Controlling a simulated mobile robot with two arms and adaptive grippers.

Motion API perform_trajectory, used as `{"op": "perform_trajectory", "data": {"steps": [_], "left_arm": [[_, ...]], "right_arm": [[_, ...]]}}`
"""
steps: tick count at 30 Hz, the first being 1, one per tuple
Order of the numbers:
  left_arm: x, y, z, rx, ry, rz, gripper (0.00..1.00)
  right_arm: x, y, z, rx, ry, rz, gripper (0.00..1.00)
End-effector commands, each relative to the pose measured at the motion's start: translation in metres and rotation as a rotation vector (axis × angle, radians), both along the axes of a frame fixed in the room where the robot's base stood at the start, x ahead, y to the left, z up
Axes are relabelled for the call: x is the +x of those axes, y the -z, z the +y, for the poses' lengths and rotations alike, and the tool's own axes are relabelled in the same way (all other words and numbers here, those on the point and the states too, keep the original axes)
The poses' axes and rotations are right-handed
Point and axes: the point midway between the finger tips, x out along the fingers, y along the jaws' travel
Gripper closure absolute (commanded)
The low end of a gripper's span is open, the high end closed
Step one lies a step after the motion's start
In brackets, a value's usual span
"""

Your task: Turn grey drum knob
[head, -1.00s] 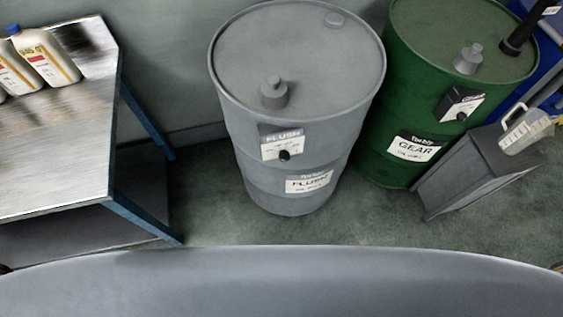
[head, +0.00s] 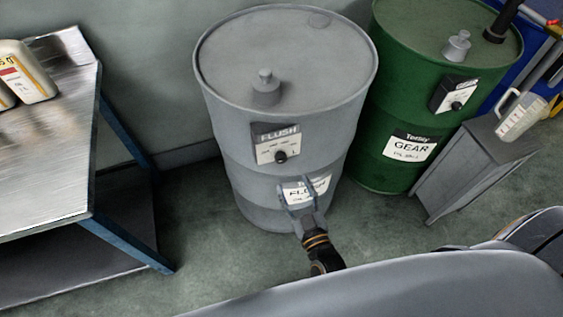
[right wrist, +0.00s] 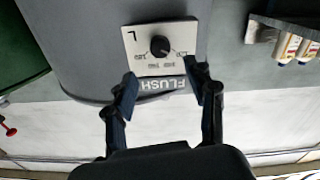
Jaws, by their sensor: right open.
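The grey drum (head: 240,190) stands upright on the floor, left of the green drum. Its black knob (head: 280,157) sits on a white FLUSH panel (head: 265,147) on the drum's front. My right gripper (head: 297,187) is in front of the drum, below the knob, and covers part of the lower FLUSH label (head: 318,186). In the right wrist view the picture is upside down; the knob (right wrist: 160,46) lies beyond and between the open fingers (right wrist: 162,84). The fingers are empty and apart from the knob. My left gripper is out of view.
A green drum (head: 385,170) with its own knob (head: 456,105) stands to the right. A grey box-like stand (head: 455,180) with a clear jug (head: 518,118) is beside it. A metal table (head: 45,140) with bottles (head: 30,70) is at the left. Floor between table and drum is clear.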

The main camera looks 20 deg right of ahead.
Motion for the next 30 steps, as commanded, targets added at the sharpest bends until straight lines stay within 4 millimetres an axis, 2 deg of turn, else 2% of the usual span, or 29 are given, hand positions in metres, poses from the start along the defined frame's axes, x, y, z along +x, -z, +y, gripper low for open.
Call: {"op": "perform_trajectory", "data": {"steps": [1,6,12,18,26,30], "left_arm": [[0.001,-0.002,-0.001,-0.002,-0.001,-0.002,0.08],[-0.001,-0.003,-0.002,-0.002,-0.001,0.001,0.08],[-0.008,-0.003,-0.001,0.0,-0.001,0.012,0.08],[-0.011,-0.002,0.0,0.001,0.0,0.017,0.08],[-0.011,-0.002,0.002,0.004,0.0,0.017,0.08],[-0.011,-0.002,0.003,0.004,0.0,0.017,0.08]], "right_arm": [[0.014,-0.002,0.0,0.001,0.0,-0.003,0.44],[0.049,-0.001,0.002,0.001,0.0,-0.001,0.44],[0.078,0.0,0.003,0.002,-0.001,0.001,0.44],[0.089,0.001,0.004,0.002,-0.001,0.002,0.44],[0.09,0.001,0.003,0.002,-0.002,0.002,0.44],[0.09,0.001,0.003,0.001,-0.002,0.002,0.73]]}}
